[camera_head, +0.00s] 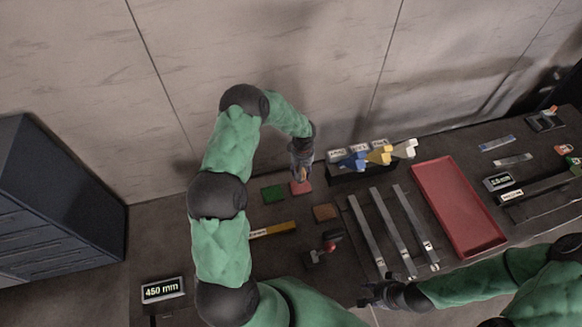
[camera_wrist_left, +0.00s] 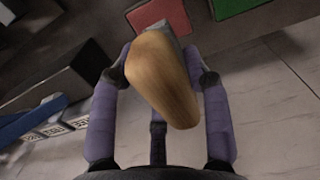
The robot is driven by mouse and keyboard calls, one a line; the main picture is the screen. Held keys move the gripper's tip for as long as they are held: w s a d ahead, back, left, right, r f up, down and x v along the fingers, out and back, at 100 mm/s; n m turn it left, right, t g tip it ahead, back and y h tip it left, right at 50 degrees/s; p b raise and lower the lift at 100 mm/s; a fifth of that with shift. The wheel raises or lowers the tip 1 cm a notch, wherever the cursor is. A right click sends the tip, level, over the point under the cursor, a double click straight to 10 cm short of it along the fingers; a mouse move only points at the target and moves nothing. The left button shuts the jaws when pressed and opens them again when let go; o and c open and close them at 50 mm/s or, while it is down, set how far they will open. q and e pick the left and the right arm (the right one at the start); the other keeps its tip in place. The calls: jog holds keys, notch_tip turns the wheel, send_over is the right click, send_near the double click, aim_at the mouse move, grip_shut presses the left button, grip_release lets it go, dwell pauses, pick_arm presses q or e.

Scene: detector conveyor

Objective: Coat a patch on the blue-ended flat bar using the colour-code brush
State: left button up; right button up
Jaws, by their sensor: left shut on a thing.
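My left gripper (camera_head: 302,172) is shut on the wooden handle of a brush (camera_wrist_left: 165,80). The brush's far end is close to the red pad (camera_head: 301,187); whether they touch is unclear. The red pad also shows in the left wrist view (camera_wrist_left: 160,14). A green pad (camera_head: 273,194) and a brown pad (camera_head: 325,212) are nearby. Three metal flat bars (camera_head: 365,235) lie side by side on the table; I cannot make out a blue end on them. A blue piece (camera_head: 350,161) is at the black labelled rack. My right gripper (camera_head: 366,294) is near the bars' front ends, its jaws unclear.
Yellow and white pieces (camera_head: 380,155) are also at the rack (camera_head: 350,178). A red tray (camera_head: 425,180) lies right of the bars. A yellow strip (camera_head: 275,229) and a red-knobbed tool (camera_head: 328,244) are left of them. A 450 mm display (camera_head: 163,290) stands front left.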

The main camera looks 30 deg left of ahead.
pick_arm(q)
jog(key=shift+w+d+f, duration=0.2)
jog(key=shift+d+f, duration=0.1)
jog(key=shift+d+f+b, duration=0.1)
jog(key=shift+f+b, duration=0.25)
jog(key=shift+f, duration=0.4)
pick_arm(e)
jog(key=shift+d+f, duration=0.15)
jog(key=shift+f, duration=0.2)
pick_arm(q)
jog(key=shift+f+b, duration=0.45)
jog(key=shift+f, duration=1.5)
pick_arm(e)
jog(key=shift+f, duration=0.45)
pick_arm(q)
jog(key=shift+f+b, duration=0.45)
jog(key=shift+b, duration=0.1)
pick_arm(e)
jog(key=shift+f, duration=0.55)
pick_arm(q)
jog(key=shift+s+f+b, duration=0.15)
jog(key=shift+b, duration=0.3)
pick_arm(e)
jog(key=shift+f, duration=0.45)
pick_arm(q)
jog(key=shift+r+p, duration=1.2)
jog(key=shift+r, duration=2.4)
pick_arm(e)
jog(key=shift+r, duration=1.2)
